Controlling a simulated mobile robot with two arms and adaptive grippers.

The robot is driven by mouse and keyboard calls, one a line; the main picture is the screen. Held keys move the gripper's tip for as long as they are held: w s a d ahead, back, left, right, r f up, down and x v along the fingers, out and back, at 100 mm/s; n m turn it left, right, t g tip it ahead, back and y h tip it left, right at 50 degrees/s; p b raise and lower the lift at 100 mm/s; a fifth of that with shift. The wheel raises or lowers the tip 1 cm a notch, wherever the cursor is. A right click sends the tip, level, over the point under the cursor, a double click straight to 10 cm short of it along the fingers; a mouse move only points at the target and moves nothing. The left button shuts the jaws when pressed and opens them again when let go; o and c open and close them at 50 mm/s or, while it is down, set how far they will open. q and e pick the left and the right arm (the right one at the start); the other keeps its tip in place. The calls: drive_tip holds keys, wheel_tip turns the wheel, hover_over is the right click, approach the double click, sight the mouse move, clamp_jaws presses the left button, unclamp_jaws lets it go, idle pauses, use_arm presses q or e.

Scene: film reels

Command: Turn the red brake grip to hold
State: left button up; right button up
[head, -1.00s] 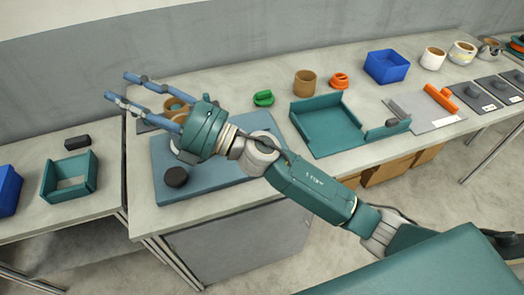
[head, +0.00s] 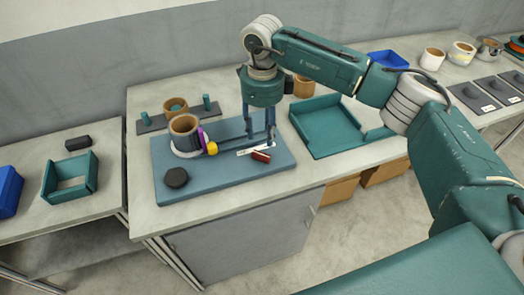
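The small red brake grip (head: 261,156) sits near the right front part of the blue base plate (head: 225,183), beside a white marked strip (head: 250,151). My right gripper (head: 259,138) points down over the plate, just behind the red grip. Its two blue fingers are apart with nothing seen between them. Whether a fingertip touches the grip or its strip, I cannot tell. My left gripper is not in view.
On the plate stand a brown reel or cup (head: 184,128), a purple piece (head: 202,137), a yellow knob (head: 212,148) and a black round knob (head: 176,177). A teal tray (head: 335,128) lies to the right. The front left table (head: 80,208) is partly clear.

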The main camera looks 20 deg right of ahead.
sight(262, 156)
wheel_tip(262, 156, down, 8)
drive_tip(key=shift+f+p, duration=0.2)
drive_tip(key=shift+p, duration=1.05)
drive_tip(key=shift+f, duration=0.5)
drive_tip(key=shift+c, duration=0.2)
clamp_jaws()
